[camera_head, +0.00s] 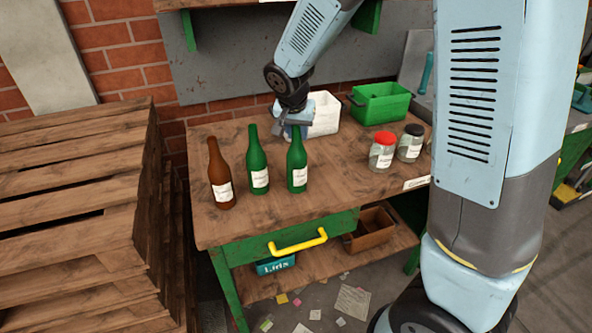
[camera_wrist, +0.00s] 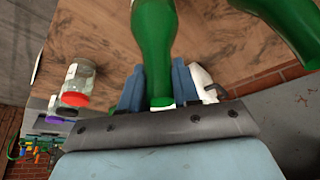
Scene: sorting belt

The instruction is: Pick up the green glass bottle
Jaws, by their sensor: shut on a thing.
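Two green glass bottles stand upright side by side on the wooden workbench (camera_head: 350,185), both with white labels. My gripper (camera_head: 292,124) is at the neck of the right green bottle (camera_head: 298,165), reaching it from behind. In the wrist view, the blue fingers of my gripper (camera_wrist: 159,88) are shut on either side of this bottle's neck (camera_wrist: 154,45). The bottle looks upright, and its base appears at the bench top. The left green bottle (camera_head: 258,165) stands apart from it; a green bottle also shows at the upper right of the wrist view (camera_wrist: 283,22).
A brown bottle (camera_head: 219,175) stands left of the green ones. A white bin (camera_head: 325,116) and a green bin (camera_head: 380,106) are behind. A red-lidded jar (camera_head: 383,156) and a black-lidded jar (camera_head: 410,148) stand right. The front middle of the bench is clear.

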